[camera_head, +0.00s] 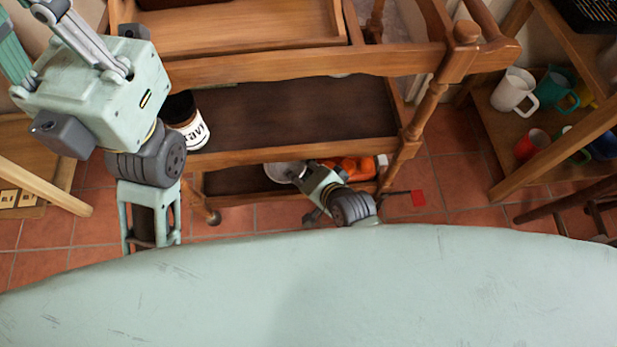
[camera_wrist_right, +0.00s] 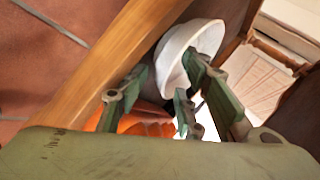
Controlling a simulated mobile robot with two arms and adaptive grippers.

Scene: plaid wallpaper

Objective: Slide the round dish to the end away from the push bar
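The round dish (camera_head: 285,172) is white and sits on the trolley's lowest shelf (camera_head: 240,180), partly hidden under the shelf above. My right gripper (camera_head: 307,187) is at the dish's right side in the head view. In the right wrist view the dish (camera_wrist_right: 205,38) lies just ahead of the fingertips (camera_wrist_right: 166,75). The fingers stand apart; one overlaps the dish's edge, and I cannot tell whether they touch. My left gripper (camera_head: 95,75) is raised at the upper left, its fingertips outside the frame. The trolley's turned end rail (camera_head: 490,25) at the right looks like the push bar.
An orange item (camera_head: 352,168) lies right of the dish on the same shelf. A dark jar with a white label (camera_head: 187,125) stands on the middle shelf. A shelf with mugs (camera_head: 514,92) is at the right. A red square (camera_head: 418,198) shows near the trolley's right leg.

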